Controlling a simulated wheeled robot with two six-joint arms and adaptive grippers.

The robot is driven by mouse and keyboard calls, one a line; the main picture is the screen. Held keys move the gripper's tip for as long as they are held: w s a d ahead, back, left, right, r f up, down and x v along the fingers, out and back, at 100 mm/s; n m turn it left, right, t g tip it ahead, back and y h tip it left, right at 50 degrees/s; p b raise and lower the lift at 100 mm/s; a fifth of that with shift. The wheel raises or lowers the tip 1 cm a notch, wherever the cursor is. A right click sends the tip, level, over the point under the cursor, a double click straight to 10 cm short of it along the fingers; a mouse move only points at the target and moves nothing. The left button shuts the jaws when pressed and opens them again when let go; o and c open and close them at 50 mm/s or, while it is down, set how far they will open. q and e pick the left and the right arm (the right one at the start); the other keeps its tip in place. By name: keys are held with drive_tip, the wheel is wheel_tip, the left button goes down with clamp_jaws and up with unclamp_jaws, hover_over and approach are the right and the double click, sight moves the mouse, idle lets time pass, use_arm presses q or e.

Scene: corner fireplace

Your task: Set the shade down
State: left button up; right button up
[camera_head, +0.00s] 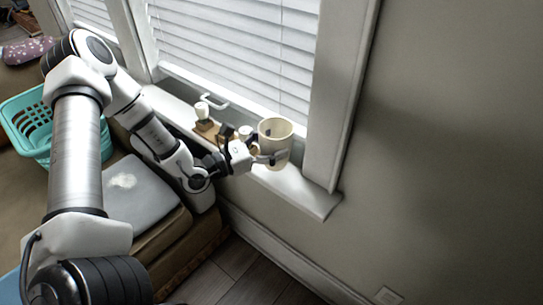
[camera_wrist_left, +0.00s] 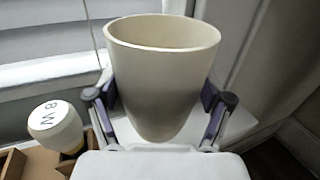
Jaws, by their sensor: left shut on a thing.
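The shade (camera_head: 275,136) is a cream, cup-shaped piece with its wide open rim facing up. My left gripper (camera_head: 269,158) is shut on it from the sides, over the white windowsill (camera_head: 308,193) near its right end. In the left wrist view the shade (camera_wrist_left: 163,62) stands upright between the two fingers of the left gripper (camera_wrist_left: 162,101). Its lower end is hidden behind the gripper's body, so I cannot tell whether it touches the sill. My right gripper is not in view.
A wooden holder (camera_head: 207,130) with white-topped pieces stands on the sill left of the shade. One round white top (camera_wrist_left: 54,121) shows letters. Window blinds (camera_head: 245,50) are behind. A turquoise basket (camera_head: 25,112) is at far left. The sill's right end is bare.

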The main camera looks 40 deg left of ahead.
use_arm(q)
drive_tip(key=f, duration=0.1)
drive_tip(key=f+b, duration=0.1)
drive_tip(key=f, duration=0.1)
drive_tip(key=shift+w+f, duration=0.2)
drive_tip(key=shift+f, duration=0.05)
drive_tip(key=shift+w, duration=0.1)
drive_tip(key=shift+f, duration=0.15)
drive_tip(key=o, duration=1.2)
drive_tip(key=shift+c, duration=0.2)
